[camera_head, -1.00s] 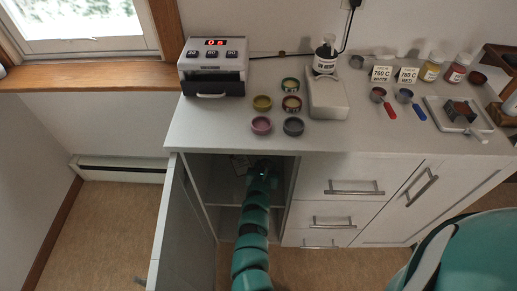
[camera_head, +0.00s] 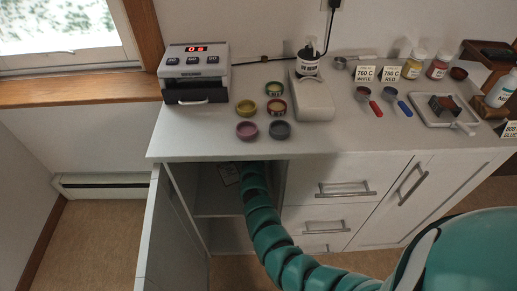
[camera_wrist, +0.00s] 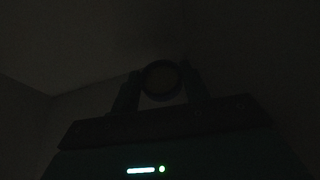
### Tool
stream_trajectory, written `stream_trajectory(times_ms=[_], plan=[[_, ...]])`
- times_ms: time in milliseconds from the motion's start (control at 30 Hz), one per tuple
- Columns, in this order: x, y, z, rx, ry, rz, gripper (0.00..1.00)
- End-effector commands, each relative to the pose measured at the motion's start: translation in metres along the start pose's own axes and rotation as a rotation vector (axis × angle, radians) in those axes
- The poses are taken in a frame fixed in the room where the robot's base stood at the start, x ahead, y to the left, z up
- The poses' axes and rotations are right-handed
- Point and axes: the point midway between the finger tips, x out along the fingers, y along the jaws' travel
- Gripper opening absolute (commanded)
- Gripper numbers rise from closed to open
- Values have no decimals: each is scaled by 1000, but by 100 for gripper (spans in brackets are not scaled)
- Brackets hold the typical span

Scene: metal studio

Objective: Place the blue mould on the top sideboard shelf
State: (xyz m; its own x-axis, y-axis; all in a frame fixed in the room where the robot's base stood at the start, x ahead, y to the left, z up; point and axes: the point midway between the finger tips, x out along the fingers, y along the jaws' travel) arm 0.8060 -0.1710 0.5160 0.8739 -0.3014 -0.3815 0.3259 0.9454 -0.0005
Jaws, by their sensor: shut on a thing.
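My gripper (camera_wrist: 161,88) is shut on a round, cup-like mould (camera_wrist: 161,80) in the dark wrist view. Its colour cannot be told there. In the head view my arm reaches through the open left door into the sideboard (camera_head: 167,148), in the upper space above an inner shelf (camera_head: 220,213). The counter edge hides my gripper and the mould in that view. No clearly blue mould shows among those on the counter. Whether the held mould touches a surface cannot be told.
The open door (camera_head: 160,235) stands at the left of the opening. On top are yellow (camera_head: 246,107), green (camera_head: 274,89), red-brown (camera_head: 277,106), pink (camera_head: 247,130) and dark grey (camera_head: 280,130) moulds, and a curing box (camera_head: 197,72). Drawers (camera_head: 335,190) lie right of the opening.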

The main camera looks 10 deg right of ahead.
Motion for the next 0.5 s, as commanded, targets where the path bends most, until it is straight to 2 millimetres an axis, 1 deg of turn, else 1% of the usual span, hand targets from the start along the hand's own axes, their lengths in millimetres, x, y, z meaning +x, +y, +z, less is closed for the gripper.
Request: stream_trajectory(times_ms=[100,300,367,500], plan=[[12,2,3,-4,0,4,24],[19,0,7,-1,0,0,24],[20,0,4,-1,1,1,24],[27,1,-12,-4,1,1,24]])
